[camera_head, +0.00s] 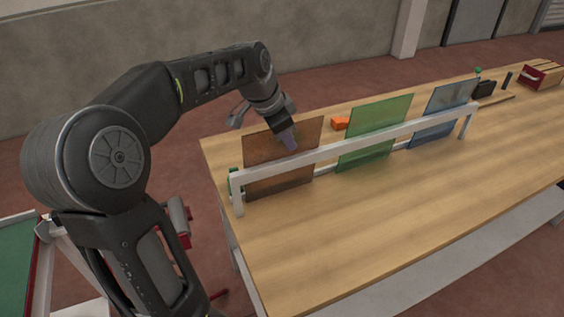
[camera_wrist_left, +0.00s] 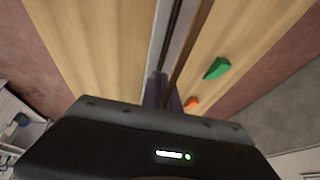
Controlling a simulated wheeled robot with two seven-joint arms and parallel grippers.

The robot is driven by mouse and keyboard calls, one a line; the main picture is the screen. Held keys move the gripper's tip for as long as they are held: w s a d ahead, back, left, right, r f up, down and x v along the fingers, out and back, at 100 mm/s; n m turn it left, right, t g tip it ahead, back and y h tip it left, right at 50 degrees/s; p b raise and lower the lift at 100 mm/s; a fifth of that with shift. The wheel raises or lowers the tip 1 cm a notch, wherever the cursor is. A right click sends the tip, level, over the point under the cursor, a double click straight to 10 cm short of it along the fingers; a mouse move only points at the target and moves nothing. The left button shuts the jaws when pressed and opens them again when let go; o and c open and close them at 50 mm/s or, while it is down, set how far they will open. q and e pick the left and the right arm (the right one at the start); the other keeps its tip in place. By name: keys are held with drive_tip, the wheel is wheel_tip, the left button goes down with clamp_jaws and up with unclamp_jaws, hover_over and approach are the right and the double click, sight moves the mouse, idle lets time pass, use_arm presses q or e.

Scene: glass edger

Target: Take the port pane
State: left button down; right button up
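A see-through brown pane (camera_head: 275,170) stands upright at the near left end of a white rack (camera_head: 350,146) on the table. A green pane (camera_head: 374,130) stands in the middle and a blue pane (camera_head: 440,108) at the far right end. My left gripper (camera_head: 288,142) points down at the top part of the brown pane. In the left wrist view its fingers (camera_wrist_left: 165,92) are beside the pane's thin dark edge (camera_wrist_left: 190,58). Whether they press on it is not clear. My right gripper is not in view.
The wooden table (camera_head: 400,215) is clear in front of the rack. An orange block (camera_head: 341,123) lies behind it. A green piece (camera_wrist_left: 217,68) shows in the left wrist view. A red and wooden box (camera_head: 541,75) and small dark items (camera_head: 484,89) stand at the far right.

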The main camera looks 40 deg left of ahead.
use_arm(q)
drive_tip(key=shift+r, duration=0.2)
drive_tip(key=shift+r+p, duration=0.2)
drive_tip(key=shift+p, duration=0.25)
drive_tip(key=shift+r, duration=0.25)
wheel_tip(320, 180, up, 17)
drive_tip(key=p, duration=0.2)
drive_tip(key=shift+r+p, duration=0.2)
drive_tip(key=shift+p, duration=0.15)
idle(0.3)
